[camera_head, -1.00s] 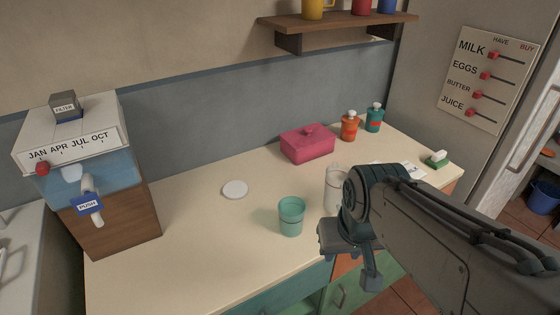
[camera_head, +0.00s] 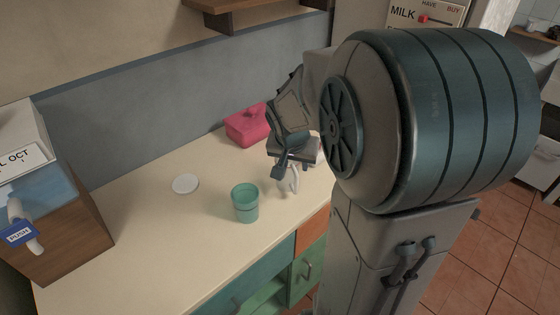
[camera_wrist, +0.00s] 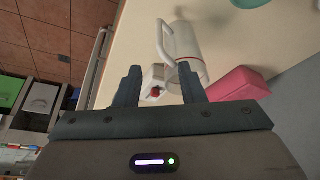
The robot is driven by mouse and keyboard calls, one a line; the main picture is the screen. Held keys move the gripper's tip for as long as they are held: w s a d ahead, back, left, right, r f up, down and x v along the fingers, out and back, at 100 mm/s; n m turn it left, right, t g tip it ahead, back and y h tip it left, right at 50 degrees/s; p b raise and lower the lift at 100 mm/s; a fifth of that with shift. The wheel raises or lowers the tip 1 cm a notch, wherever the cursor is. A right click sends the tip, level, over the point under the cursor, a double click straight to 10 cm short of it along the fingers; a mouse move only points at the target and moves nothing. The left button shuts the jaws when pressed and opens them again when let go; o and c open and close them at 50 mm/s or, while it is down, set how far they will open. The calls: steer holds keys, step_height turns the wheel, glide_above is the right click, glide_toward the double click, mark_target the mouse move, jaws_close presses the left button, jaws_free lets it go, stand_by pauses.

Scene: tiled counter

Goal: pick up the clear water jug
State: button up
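The clear water jug (camera_wrist: 188,48) shows in the wrist view as a pale, see-through vessel with a handle (camera_wrist: 163,42) on its left side. It lies just beyond my fingertips, with its lower part near the right finger. My gripper (camera_wrist: 159,70) is open and nothing is held between its fingers. In the head view, my gripper (camera_head: 292,158) hangs over the counter above the jug (camera_head: 291,182), hiding most of it. I cannot tell whether a finger touches the jug.
A teal cup (camera_head: 245,204) stands to the left of the jug on the counter (camera_head: 150,245). A pink lidded box (camera_head: 247,127) sits behind. A white disc (camera_head: 186,184) lies farther left. A dispenser (camera_head: 50,205) stands at the left end. The counter's left middle is clear.

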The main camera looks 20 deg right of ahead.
mark_target(297, 181)
steer(key=x, duration=1.2)
steer(key=shift+a+f, duration=0.1)
steer(key=shift+f, duration=0.15)
jaws_close()
